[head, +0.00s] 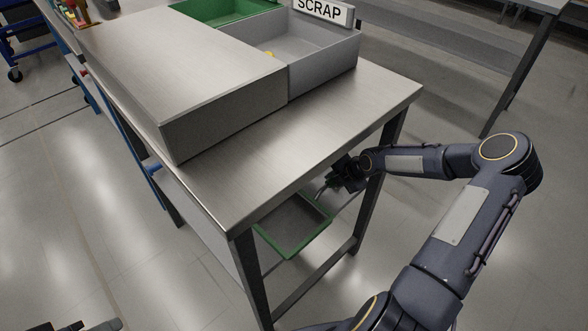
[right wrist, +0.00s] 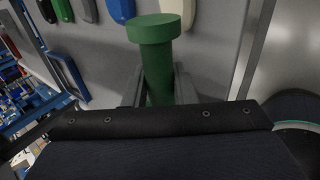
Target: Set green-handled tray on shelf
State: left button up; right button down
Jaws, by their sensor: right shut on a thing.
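A shallow tray (head: 293,252) with a green rim and a grey inside is below the table top, between the front legs, partly hidden by the top. My right gripper (head: 326,188) is just under the table's right edge, at the tray's far right corner. In the right wrist view its fingers (right wrist: 160,88) are shut on an upright green handle (right wrist: 157,65) with a wider round cap. I cannot tell whether the tray rests on a shelf. A dark piece at the bottom left of the head view looks like my left gripper (head: 92,326); its jaws are unclear.
The steel table (head: 300,150) carries a large metal box (head: 200,70), a green bin (head: 215,10) and a grey bin (head: 325,50) with a SCRAP sign (head: 322,11). Table legs (head: 252,280) and a low crossbar (head: 315,284) bound the space below. Floor in front is clear.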

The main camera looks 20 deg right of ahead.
jog(key=w+a+b, duration=0.1)
jog(key=w+a, duration=0.1)
jog(key=w, duration=0.3)
jog(key=w+a, duration=0.2)
jog(key=w, duration=0.3)
jog(key=w+a+b, duration=0.1)
jog(key=w+a, duration=0.1)
jog(key=w, duration=0.3)
jog(key=shift+w+a+r+b, duration=0.1)
jog(key=shift+w+b, duration=0.2)
pick_arm(q)
jog(key=shift+f+b, duration=0.6)
jog(key=shift+f, duration=1.7)
pick_arm(e)
jog(key=shift+w+f, duration=0.1)
jog(key=shift+f, duration=1.65)
pick_arm(q)
jog(key=shift+f, duration=0.1)
pick_arm(e)
jog(key=shift+f, duration=0.1)
jog(key=c, duration=1.2)
grip_release()
